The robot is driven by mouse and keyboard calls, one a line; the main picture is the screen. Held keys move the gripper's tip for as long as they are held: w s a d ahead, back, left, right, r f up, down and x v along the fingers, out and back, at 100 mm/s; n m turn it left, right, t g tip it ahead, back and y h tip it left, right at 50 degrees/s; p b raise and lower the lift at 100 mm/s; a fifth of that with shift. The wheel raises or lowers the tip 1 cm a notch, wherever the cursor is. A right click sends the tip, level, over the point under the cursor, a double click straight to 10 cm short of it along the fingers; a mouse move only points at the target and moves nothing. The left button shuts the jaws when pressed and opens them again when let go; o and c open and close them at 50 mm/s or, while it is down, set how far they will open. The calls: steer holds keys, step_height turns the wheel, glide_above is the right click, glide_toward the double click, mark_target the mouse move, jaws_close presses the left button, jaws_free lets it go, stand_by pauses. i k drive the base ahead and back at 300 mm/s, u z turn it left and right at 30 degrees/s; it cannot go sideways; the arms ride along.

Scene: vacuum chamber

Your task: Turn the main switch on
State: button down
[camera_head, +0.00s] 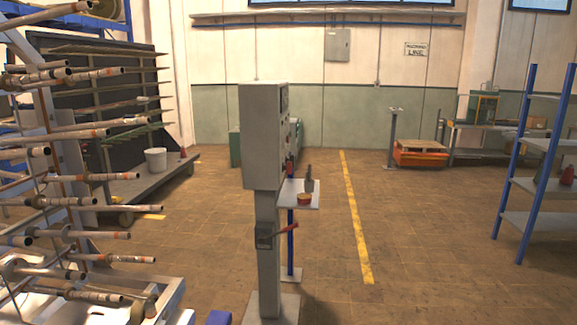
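A grey control cabinet (262,135) stands on a grey post (268,215) in the middle of the view, seen mostly from its side. Its front faces right and shows only at a steep angle, so its controls are hard to make out. A small dark box (264,237) sits on the post below the cabinet. A lever with a red handle (287,230) sticks out from this box to the right and slightly upward. No label shows which part is the main switch; the lever may be it. My gripper is not in view.
A rack of long rods (70,150) fills the left side. A blue-framed shelf (530,165) stands at the right. The floor around the yellow line (352,215) is clear.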

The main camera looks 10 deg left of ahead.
mark_target(288, 167)
steer(key=i, duration=0.4)
steer(key=z, duration=0.9)
steer(key=i, duration=1.05)
steer(key=u, duration=0.05)
